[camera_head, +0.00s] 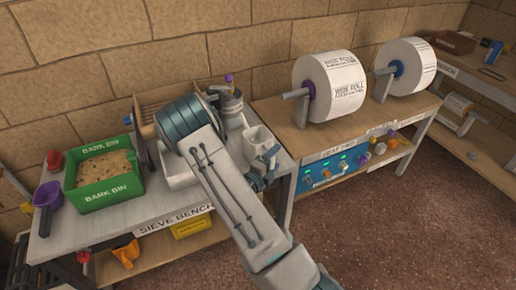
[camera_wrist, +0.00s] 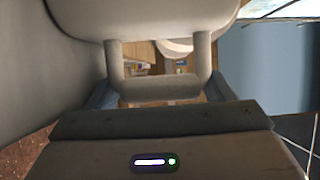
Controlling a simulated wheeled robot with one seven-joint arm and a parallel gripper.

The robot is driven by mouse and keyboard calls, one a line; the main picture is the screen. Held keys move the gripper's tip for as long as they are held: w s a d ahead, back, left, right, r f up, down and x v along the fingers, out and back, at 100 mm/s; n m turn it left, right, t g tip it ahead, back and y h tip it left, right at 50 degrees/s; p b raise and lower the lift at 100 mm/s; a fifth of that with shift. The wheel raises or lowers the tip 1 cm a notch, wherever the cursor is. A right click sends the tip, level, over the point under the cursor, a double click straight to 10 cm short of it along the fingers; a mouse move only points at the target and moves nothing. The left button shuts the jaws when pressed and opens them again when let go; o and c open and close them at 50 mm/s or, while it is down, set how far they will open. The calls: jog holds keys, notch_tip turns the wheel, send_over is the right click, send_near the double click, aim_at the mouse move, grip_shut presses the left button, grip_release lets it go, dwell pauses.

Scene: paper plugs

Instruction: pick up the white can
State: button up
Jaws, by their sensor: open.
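The white can (camera_head: 255,137) stands at the right end of the sieve bench (camera_head: 95,226). My gripper (camera_head: 268,160) is in front of it on its right side, partly hidden by my arm. In the wrist view a pale rounded body (camera_wrist: 145,18) with a U-shaped handle (camera_wrist: 160,88) fills the top; it looks like the can. My gripper is open, with bluish fingers on either side of the handle (camera_wrist: 160,97). I cannot tell whether they touch it.
A green bark bin (camera_head: 104,182) and a purple scoop (camera_head: 47,195) are at the bench's left. A grey vessel with a purple top (camera_head: 230,100) stands behind the can. Two large paper rolls (camera_head: 338,85) (camera_head: 408,68) are on the bench to the right. Brown floor is open at the front right.

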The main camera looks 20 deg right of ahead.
jog(key=c, duration=0.9)
jog(key=shift+r, duration=0.55)
jog(key=r, duration=0.2)
jog(key=s+r+p, duration=0.1)
jog(key=shift+a+r, duration=0.15)
jog(key=shift+r, duration=0.25)
jog(key=s+r+p, duration=0.2)
jog(key=s, duration=0.1)
jog(key=s+a+r+p, duration=0.1)
jog(key=s+r+p, duration=0.1)
jog(key=s+p, duration=0.1)
jog(key=s+r+p, duration=0.2)
jog(key=s+p, duration=0.1)
jog(key=s, duration=0.1)
jog(key=shift+s+a+r, duration=0.15)
